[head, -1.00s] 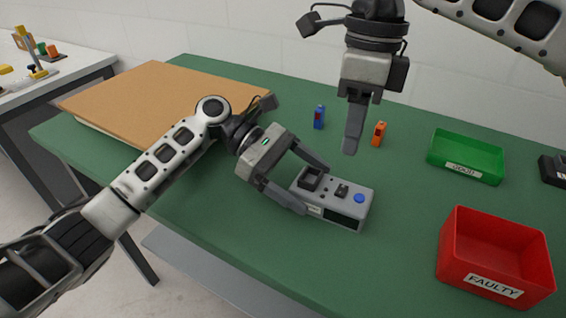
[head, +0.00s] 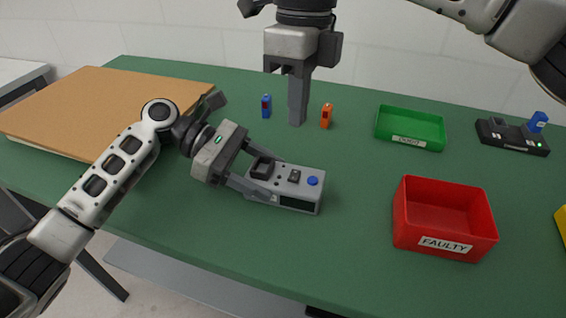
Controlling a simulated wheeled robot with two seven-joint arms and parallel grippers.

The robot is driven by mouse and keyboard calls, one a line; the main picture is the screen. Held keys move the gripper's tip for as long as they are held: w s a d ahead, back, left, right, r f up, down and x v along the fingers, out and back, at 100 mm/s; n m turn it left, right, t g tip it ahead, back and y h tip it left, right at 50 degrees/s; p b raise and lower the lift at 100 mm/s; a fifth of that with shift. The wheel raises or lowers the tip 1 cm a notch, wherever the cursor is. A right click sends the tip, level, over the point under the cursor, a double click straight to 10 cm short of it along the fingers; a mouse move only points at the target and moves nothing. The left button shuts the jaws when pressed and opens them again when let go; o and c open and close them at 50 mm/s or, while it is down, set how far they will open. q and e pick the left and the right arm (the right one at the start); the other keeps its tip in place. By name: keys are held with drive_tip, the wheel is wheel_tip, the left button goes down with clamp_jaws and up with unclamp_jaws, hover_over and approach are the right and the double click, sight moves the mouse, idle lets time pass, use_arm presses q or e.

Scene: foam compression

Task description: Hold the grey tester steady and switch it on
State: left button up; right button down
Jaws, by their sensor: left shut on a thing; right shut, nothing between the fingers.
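The grey tester (head: 301,187) lies on the green table, with a dark socket at its left end, a small black switch (head: 294,176) in the middle and a blue button (head: 313,181) at its right end. Its dark front display shows no lit reading. My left gripper (head: 263,179) is shut on the tester's left end, one finger on the front side and one on the back. My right gripper (head: 296,122) is shut and empty, pointing down above the table behind the tester, apart from it.
A blue block (head: 266,106) and an orange block (head: 326,116) stand near my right gripper. A green tray (head: 410,145), a red FAULTY bin (head: 445,244) and a black device (head: 512,139) with a blue piece are to the right. A brown board (head: 95,105) lies at left.

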sight(293, 179)
drive_tip(key=r+m, duration=0.1)
drive_tip(key=m, duration=0.4)
drive_tip(key=r+m, duration=0.2)
drive_tip(key=m, duration=0.4)
drive_tip(key=r+m, duration=0.1)
drive_tip(key=m, duration=0.4)
drive_tip(key=shift+w+r, duration=0.2)
drive_tip(key=shift+r, duration=0.05)
drive_tip(key=f, duration=0.4)
drive_tip(key=s+f, duration=0.1)
drive_tip(key=f, duration=0.9)
drive_tip(key=shift+s+a, duration=0.2)
drive_tip(key=shift+s, duration=0.1)
